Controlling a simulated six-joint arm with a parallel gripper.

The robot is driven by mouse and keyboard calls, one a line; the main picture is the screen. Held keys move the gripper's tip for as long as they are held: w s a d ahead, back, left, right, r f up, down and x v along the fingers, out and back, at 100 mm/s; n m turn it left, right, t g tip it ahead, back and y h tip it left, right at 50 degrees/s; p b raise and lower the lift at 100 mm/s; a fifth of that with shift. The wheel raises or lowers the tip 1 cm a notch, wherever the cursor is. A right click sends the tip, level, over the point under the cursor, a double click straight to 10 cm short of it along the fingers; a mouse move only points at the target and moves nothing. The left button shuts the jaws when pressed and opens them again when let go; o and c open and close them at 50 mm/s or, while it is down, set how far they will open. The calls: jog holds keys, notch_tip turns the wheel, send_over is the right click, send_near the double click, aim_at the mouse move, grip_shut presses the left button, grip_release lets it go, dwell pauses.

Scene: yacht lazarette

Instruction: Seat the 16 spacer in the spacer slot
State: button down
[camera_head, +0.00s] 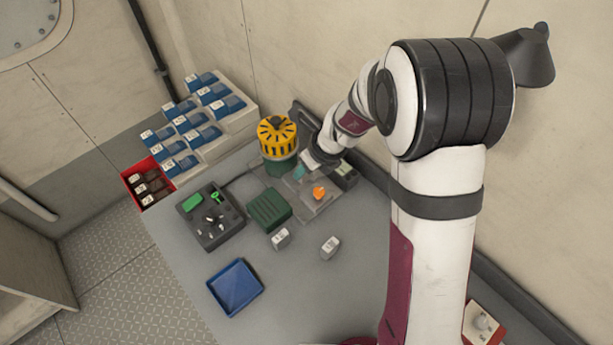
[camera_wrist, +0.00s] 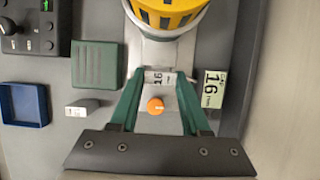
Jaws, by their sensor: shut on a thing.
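The 16 spacer (camera_wrist: 157,77), a small pale block marked 16, is between the green fingertips of my gripper (camera_wrist: 160,82) in the wrist view. My gripper is shut on it, just in front of the yellow-topped device (camera_wrist: 168,14). In the head view my gripper (camera_head: 306,163) is beside that device (camera_head: 278,138), and the spacer is hard to make out. An orange knob (camera_wrist: 155,106) lies between the fingers, nearer the palm, on a grey fixture. I cannot make out the spacer slot or tell whether the spacer is in it.
A pale green panel (camera_wrist: 213,89) reading 16 stands right of the fingers. A green ribbed box (camera_head: 268,208), a dark tray (camera_head: 211,236), a blue tray (camera_head: 257,291) and two small grey blocks (camera_head: 280,239) (camera_head: 329,247) are on the bench. Blue bins stand at the back left.

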aim_at(308, 177)
notch_tip(308, 177, down, 4)
jog(key=shift+a+f, duration=0.1)
jog(key=shift+a, duration=0.05)
jog(key=shift+c, duration=1.8)
grip_release()
jog(key=v, duration=1.2)
jog(key=s+d+r+n+g, duration=0.1)
jog(key=s+d+r+n, duration=0.2)
jog(key=s+n, duration=0.7)
jog(key=s+d+r+n+g+h, duration=0.1)
jog(key=s+d+r+n+g, duration=0.1)
jog(key=s+n, duration=0.9)
jog(key=s+d+r, duration=0.1)
jog(key=s+r, duration=0.1)
jog(key=s, duration=0.2)
jog(key=shift+d, duration=0.15)
